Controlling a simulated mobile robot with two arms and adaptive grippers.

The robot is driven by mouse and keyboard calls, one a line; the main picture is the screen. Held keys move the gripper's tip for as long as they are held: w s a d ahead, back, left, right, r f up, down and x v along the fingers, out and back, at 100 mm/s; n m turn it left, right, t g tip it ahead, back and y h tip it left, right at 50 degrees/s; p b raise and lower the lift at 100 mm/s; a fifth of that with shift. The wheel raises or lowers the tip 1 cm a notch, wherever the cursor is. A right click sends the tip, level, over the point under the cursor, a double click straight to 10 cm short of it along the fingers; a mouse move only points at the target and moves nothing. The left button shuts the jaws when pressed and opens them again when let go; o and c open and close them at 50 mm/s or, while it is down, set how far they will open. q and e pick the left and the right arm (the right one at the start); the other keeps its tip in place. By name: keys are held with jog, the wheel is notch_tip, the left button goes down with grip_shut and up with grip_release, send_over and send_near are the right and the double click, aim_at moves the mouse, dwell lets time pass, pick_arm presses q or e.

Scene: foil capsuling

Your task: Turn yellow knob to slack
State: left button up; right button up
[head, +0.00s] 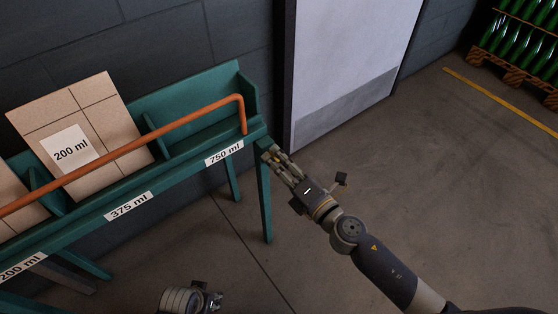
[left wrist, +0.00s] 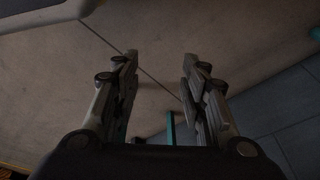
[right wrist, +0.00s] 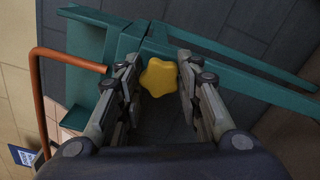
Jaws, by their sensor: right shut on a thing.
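The yellow knob (right wrist: 158,77), star-shaped, sits at the end of the green rack in the right wrist view. It is hidden in the head view. My right gripper (right wrist: 157,62) has its fingers on either side of the knob and is shut on it. Part of my left wrist shows at the bottom edge of the head view, away from the rack.
The green rack (head: 190,178) has labelled bays and an orange rail (head: 150,143) along it. A cardboard box (head: 95,105) marked 200 ml stands in it. A pale door (head: 350,60) is behind. Green bottles (head: 520,40) are stacked at the far right. Open floor lies right of the rack.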

jog(key=shift+n, duration=0.9)
jog(key=n, duration=0.2)
jog(key=shift+n, duration=0.4)
jog(key=n, duration=0.2)
jog(key=shift+n, duration=0.4)
jog(key=shift+a+n, duration=0.1)
jog(key=shift+n, duration=0.8)
jog(key=n+p, duration=0.1)
jog(key=n, duration=0.2)
jog(key=shift+s+n, duration=0.1)
jog(key=shift+n, duration=0.2)
pick_arm(q)
jog(key=f, duration=0.1)
jog(key=s+f, duration=0.1)
jog(key=f, duration=0.1)
jog(key=s+f, duration=0.1)
jog(key=shift+s+a+f+p, duration=0.15)
jog(key=shift+f+p, duration=0.15)
jog(key=shift+f, duration=0.05)
pick_arm(e)
jog(key=n, duration=0.4)
pick_arm(q)
jog(key=shift+s+f, duration=0.3)
jog(key=shift+s, duration=0.1)
pick_arm(e)
jog(key=shift+f, duration=0.1)
